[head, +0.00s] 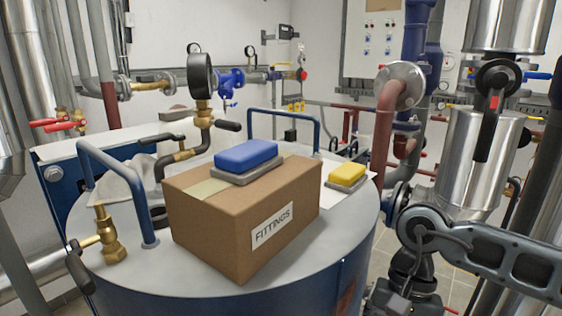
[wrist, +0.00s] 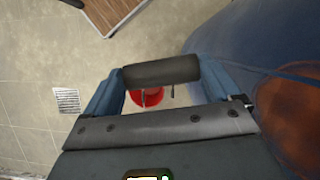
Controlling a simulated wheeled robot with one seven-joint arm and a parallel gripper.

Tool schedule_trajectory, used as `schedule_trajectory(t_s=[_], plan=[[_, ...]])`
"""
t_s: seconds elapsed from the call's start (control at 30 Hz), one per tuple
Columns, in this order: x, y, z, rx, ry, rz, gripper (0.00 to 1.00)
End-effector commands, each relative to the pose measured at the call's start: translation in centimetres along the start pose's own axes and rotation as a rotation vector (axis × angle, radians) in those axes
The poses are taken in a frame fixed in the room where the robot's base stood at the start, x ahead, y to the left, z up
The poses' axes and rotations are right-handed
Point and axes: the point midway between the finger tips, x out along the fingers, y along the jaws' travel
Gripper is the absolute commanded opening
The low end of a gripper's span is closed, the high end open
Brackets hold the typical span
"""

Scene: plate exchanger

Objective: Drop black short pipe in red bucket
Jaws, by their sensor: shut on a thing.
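In the wrist view my gripper (wrist: 162,85) is shut on the black short pipe (wrist: 162,71), a dark cylinder lying crosswise between its two blue fingers. The red bucket (wrist: 148,98) shows on the floor below and beyond the pipe, between the fingers. The pipe and my gripper's body hide much of the bucket. The pipe appears held well above it, apart from it. In the head view my arm enters at the lower right; the gripper, pipe and bucket are not visible there.
A large blue tank curves along the right of the wrist view (wrist: 235,45). A brown slatted thing (wrist: 115,10) is at the top, and a floor grate (wrist: 67,101) at left. In the head view, a FITTINGS box (head: 240,215) stands on the tank top (head: 130,255). Pipes crowd around.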

Motion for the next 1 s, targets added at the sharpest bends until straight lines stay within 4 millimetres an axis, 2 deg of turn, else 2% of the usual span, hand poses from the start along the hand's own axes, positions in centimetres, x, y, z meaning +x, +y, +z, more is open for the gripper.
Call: schedule_trajectory(t_s=[0.03, 0.2, 0.3, 0.4, 0.53, 0.83, 1.0], plan=[[2.3, 0.5, -1.3, -0.047, -0.003, 0.028, 0.46], [9.5, 2.1, -5.4, -0.243, 0.000, 0.111, 0.46], [13.0, 2.7, -7.4, -0.342, 0.000, 0.149, 0.46], [15.5, 3.2, -8.8, -0.412, 0.001, 0.175, 0.46], [17.4, 3.4, -9.8, -0.448, 0.002, 0.184, 0.46], [17.6, 3.4, -9.9, -0.447, 0.003, 0.186, 0.46], [19.1, 3.3, -10.6, -0.445, 0.001, 0.182, 0.46]])
